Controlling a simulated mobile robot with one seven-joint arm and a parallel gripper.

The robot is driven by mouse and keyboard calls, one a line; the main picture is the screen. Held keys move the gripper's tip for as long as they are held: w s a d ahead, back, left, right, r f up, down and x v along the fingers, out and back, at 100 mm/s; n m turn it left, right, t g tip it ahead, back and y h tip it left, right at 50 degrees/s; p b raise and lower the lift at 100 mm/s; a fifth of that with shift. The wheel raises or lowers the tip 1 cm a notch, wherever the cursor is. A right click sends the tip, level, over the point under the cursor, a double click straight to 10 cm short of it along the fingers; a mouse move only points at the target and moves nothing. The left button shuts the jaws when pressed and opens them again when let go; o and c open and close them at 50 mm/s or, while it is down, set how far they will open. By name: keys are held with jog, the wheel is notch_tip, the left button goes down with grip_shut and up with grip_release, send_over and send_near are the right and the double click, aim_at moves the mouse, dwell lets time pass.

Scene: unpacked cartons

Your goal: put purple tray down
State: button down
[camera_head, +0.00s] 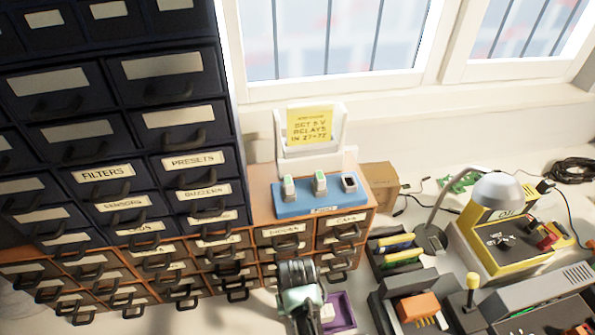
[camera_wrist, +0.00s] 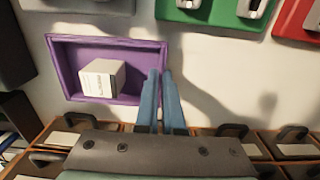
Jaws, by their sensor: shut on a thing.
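The purple tray (camera_head: 342,309) shows in the head view beside my arm, partly hidden by it. In the wrist view the purple tray (camera_wrist: 58,66) is at upper left, with a small white box (camera_wrist: 103,80) lying inside it. My gripper (camera_wrist: 162,76) has its two blue fingers close together at the tray's right wall, shut on that wall. In the head view my arm hides the fingertips. I cannot tell whether the tray touches the pale surface below it.
A green tray (camera_wrist: 222,22) and a red tray (camera_wrist: 292,14) lie along the wrist view's top edge. Small drawers (camera_wrist: 296,147) line its bottom. In the head view, a blue tray (camera_head: 293,207) sits on the drawer cabinet, and a black bin (camera_head: 385,310) stands right of the purple tray.

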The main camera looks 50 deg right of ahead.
jog(key=c, duration=1.5)
grip_release()
jog(key=shift+f, duration=0.15)
jog(key=o, duration=0.5)
jog(key=shift+c, duration=0.2)
